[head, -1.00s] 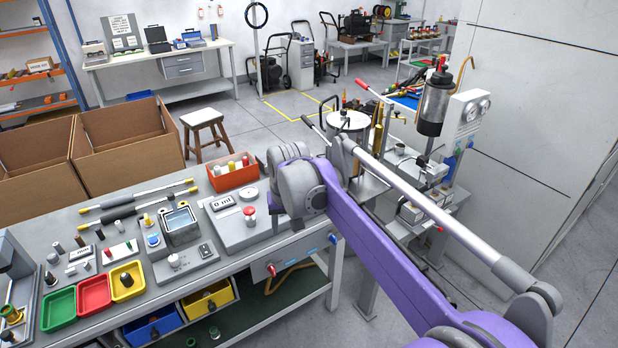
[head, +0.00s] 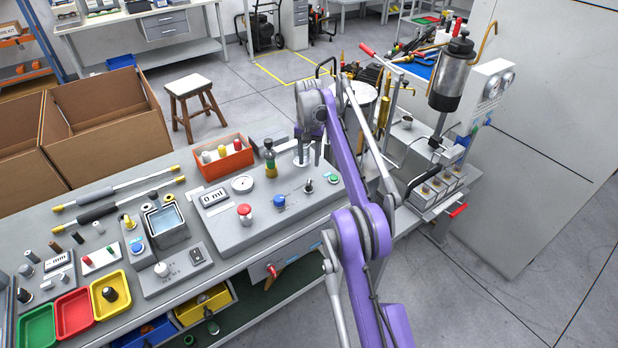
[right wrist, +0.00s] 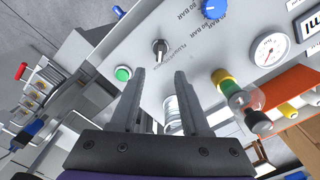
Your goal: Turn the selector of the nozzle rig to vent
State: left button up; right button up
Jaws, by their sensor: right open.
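The nozzle rig (head: 255,232) is a grey sloped panel on the bench. Its selector (head: 309,186) is a small dark knob with a light pointer, between a blue knob (head: 279,201) and a green button (head: 334,179). In the right wrist view the selector (right wrist: 160,48) stands just beyond my fingertips, with small printing beside it; I cannot read its setting surely. My right gripper (right wrist: 160,74) is open and empty, pointing at the panel and apart from the selector. In the head view the right gripper (head: 305,150) is above the rig's back edge. My left gripper is not in view.
A dark-topped bottle with a yellow-green base (head: 270,158) stands by the gripper; it is close in the wrist view (right wrist: 240,98). A metal cylinder (right wrist: 172,110) shows between the fingers. A gauge (head: 242,184), red button (head: 245,214) and orange bin (head: 226,159) are left.

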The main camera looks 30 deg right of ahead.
aim_at(309, 181)
notch_tip(309, 181, down, 8)
jog(key=shift+s+b, duration=0.1)
jog(key=shift+b, duration=1)
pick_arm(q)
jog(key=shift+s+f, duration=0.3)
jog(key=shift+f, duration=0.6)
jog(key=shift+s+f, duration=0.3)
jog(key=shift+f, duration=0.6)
pick_arm(e)
jog(key=shift+f, duration=0.7)
jog(key=shift+c, duration=0.2)
grip_shut()
